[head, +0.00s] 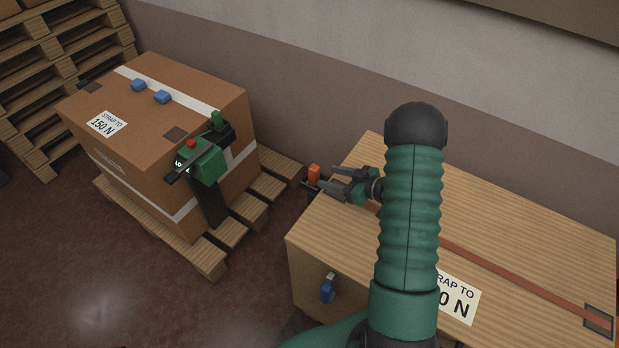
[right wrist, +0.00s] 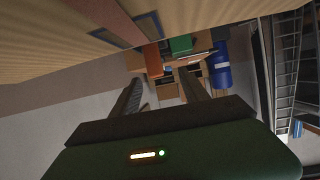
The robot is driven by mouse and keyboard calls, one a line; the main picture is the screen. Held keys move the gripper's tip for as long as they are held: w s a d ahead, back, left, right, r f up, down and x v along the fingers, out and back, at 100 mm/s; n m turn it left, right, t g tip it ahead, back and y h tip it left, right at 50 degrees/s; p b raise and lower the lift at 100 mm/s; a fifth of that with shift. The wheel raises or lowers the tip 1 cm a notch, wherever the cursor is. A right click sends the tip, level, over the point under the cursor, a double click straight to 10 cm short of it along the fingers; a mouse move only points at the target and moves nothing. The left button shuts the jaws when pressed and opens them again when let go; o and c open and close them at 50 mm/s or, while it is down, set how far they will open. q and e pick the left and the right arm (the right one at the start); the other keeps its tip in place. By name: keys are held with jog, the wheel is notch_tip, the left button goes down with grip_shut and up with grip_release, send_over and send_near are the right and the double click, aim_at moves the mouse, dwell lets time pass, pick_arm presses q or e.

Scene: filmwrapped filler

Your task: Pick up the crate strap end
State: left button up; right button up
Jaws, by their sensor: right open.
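The wooden crate (head: 510,210) fills the lower right of the head view, with a reddish-brown strap (head: 500,268) lying across its top. An orange strap end (head: 314,173) shows at the crate's far left edge. My right gripper (head: 308,187) is open beside this orange end, its fingers pointing left past the edge. In the right wrist view the orange end (right wrist: 152,56) hangs from the crate edge, ahead of the open fingers (right wrist: 162,88) and nothing is between them. My right arm hides part of the crate top and strap. My left gripper is out of view.
A cardboard box (head: 140,120) on a pallet (head: 270,190) stands at left, with a green tool (head: 205,162) at its near corner and two blue pieces on top. A blue clip (head: 327,289) is on the crate's side. Stacked pallets (head: 50,70) stand behind. A wall runs behind the crate.

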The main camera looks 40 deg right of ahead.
aim_at(318, 170)
jog(key=x, duration=0.5)
jog(key=d+x, duration=0.1)
jog(key=x, duration=0.1)
jog(key=shift+w+b, duration=0.3)
jog(key=shift+w, duration=0.25)
jog(key=shift+w+a, duration=0.2)
jog(key=shift+w, duration=0.05)
jog(key=shift+s+r, duration=0.1)
jog(key=shift+c, duration=1.2)
jog(key=shift+d, duration=0.1)
grip_shut()
